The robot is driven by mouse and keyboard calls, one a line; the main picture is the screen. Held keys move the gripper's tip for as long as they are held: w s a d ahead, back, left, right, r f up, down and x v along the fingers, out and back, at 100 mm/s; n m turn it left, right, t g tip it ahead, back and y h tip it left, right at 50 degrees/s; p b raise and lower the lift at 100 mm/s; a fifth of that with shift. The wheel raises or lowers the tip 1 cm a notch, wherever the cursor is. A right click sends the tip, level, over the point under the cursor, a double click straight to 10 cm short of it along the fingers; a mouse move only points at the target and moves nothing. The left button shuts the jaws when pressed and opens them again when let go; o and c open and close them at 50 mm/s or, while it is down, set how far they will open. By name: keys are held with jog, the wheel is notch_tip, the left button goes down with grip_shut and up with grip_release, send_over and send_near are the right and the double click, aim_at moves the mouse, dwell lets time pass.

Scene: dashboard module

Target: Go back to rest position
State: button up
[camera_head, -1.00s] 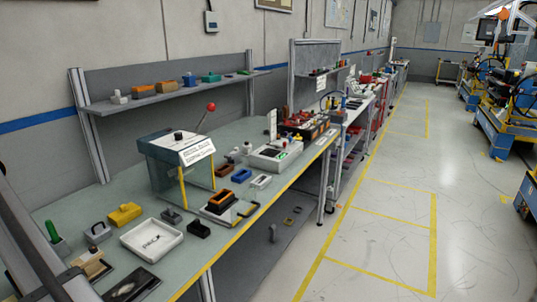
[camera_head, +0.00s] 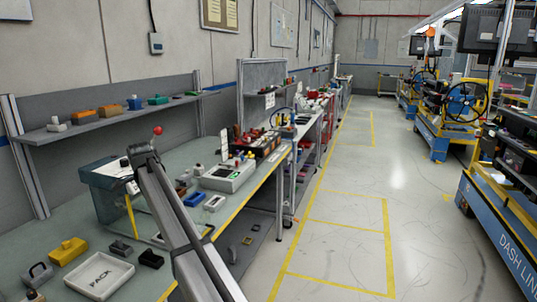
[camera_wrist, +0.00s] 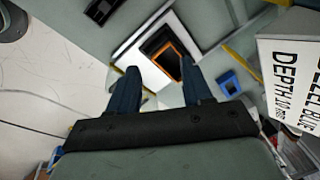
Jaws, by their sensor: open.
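My gripper (camera_wrist: 158,74) shows in the wrist view with its two dark fingers spread apart. Nothing is held between them. Beyond the fingertips, on the bench, lies a white-and-black fixture (camera_wrist: 142,54) with an orange-edged dark piece (camera_wrist: 170,49). How far above it the fingers are, I cannot tell. In the head view my arm crosses in front of the bench, and the gripper itself is not seen there.
A lettered white panel (camera_wrist: 289,75) stands close on the wrist view's right. The aisle floor (camera_head: 340,235) is clear.

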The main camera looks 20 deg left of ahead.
jog(key=w+d+f+m+t, duration=0.15)
jog(key=w+d+f, duration=0.25)
jog(key=w+d, duration=0.85)
jog(key=w+d+f+m, duration=0.2)
jog(key=w+d+f, duration=0.2)
jog(key=w+d, duration=0.85)
jog(key=s+d+f+n+g+h, duration=0.1)
jog(key=s+d+f, duration=0.1)
jog(key=d+f, duration=0.85)
jog(key=s+d+f+n+g+h, duration=0.1)
jog(key=s+d+f, duration=0.1)
jog(key=d+f, duration=0.9)
jog(key=s+d+f+n+g, duration=0.4)
jog(key=s+d+f, duration=1.9)
jog(key=f, duration=0.4)
jog(key=s+d+f+n+g, duration=0.1)
jog(key=s+d+f, duration=0.1)
jog(key=s, duration=0.9)
jog(key=s+d+f+n+g, duration=0.1)
jog(key=s+d, duration=0.4)
jog(key=s, duration=0.6)
jog(key=s+d+f+n+g, duration=0.1)
jog(key=s+d+f+g, duration=0.1)
jog(key=s, duration=1)
jog(key=shift+d+f+y, duration=0.4)
jog(key=shift+d+f, duration=0.3)
jog(key=shift+d, duration=0.4)
